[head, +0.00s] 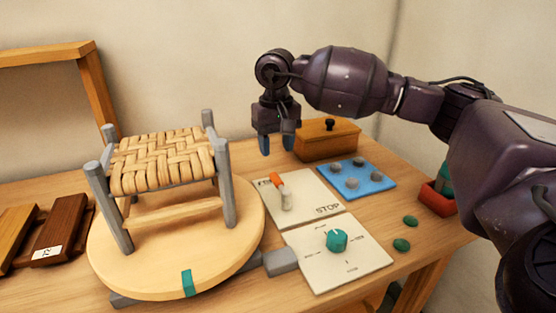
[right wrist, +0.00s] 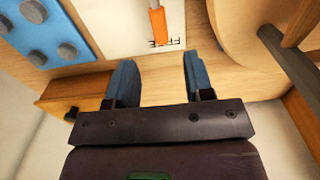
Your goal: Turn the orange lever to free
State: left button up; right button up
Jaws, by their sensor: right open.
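The orange lever (head: 276,180) stands on a white plate (head: 316,198) with STOP printed at its front right and a partly covered word at its back left. The lever's pale lower part meets the plate, and its orange end lies toward the back-left word. In the right wrist view the orange lever (right wrist: 158,26) ends beside lettering that looks like FREE. My right gripper (head: 277,143) is open and empty, pointing down above and behind the lever, apart from it. Its two blue fingers (right wrist: 158,75) are spread in the wrist view. My left gripper is out of view.
A woven stool (head: 163,160) stands on a round turntable (head: 170,262) at left. A teal knob (head: 337,240) sits on a front panel. A wooden box (head: 326,140) and a blue tray (head: 377,186) with grey discs lie behind. Green discs (head: 402,245) and a red container (head: 437,199) are right.

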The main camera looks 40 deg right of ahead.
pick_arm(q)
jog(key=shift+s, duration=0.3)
pick_arm(e)
notch_tip(320, 180, up, 2)
jog(key=shift+r, duration=0.15)
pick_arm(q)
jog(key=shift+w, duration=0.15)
